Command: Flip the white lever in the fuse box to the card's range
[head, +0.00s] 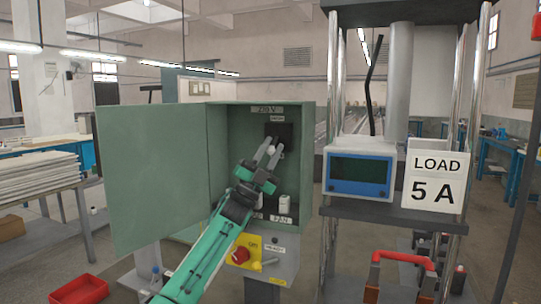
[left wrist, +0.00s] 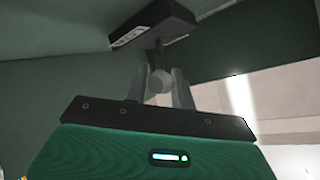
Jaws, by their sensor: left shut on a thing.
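The green fuse box (head: 311,150) stands open, its door (head: 150,175) swung out to the left. Inside, a black switch block (head: 284,130) sits high under a small label. The lever's pale round knob (left wrist: 160,81) is on a dark stem out of the black block (left wrist: 155,22). My left gripper (head: 271,152) reaches into the box and is shut on the knob; in the left wrist view its fingers (left wrist: 162,88) stand on both sides of it. The white card (head: 436,182) reads "LOAD 5 A". My right gripper is not in view.
Lower in the box are a white fuse-like part (head: 283,204) and a "FAN" label (head: 283,219). Below is a yellow plate with a red knob (head: 240,256). A blue-framed display (head: 360,175) stands right of the box. A red tray (head: 80,289) is on the floor at left.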

